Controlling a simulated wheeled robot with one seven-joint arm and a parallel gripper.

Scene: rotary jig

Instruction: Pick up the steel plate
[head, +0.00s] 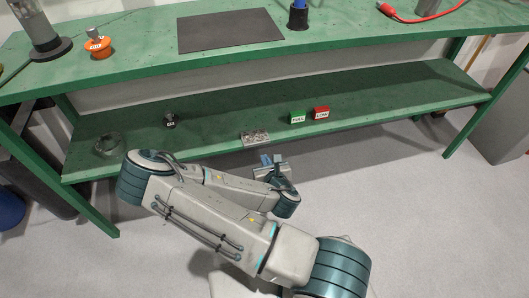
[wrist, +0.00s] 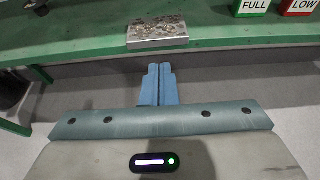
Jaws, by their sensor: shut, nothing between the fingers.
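The steel plate (head: 256,138) is a small grey, mottled flat block. It lies on the lower green shelf at its front edge, near the middle. In the wrist view the steel plate (wrist: 157,33) is at the top centre, straight beyond my fingertips. My gripper (head: 268,160) is in front of the shelf, just short of the plate and apart from it. In the wrist view the blue fingers of my gripper (wrist: 159,68) are together with nothing between them.
A green FULL block (head: 298,117) and a red LOW block (head: 321,113) stand right of the plate. A small dark metal part (head: 170,120) and a grey ring-like part (head: 108,144) are to its left. The upper bench top (head: 350,38) overhangs the back of the lower shelf.

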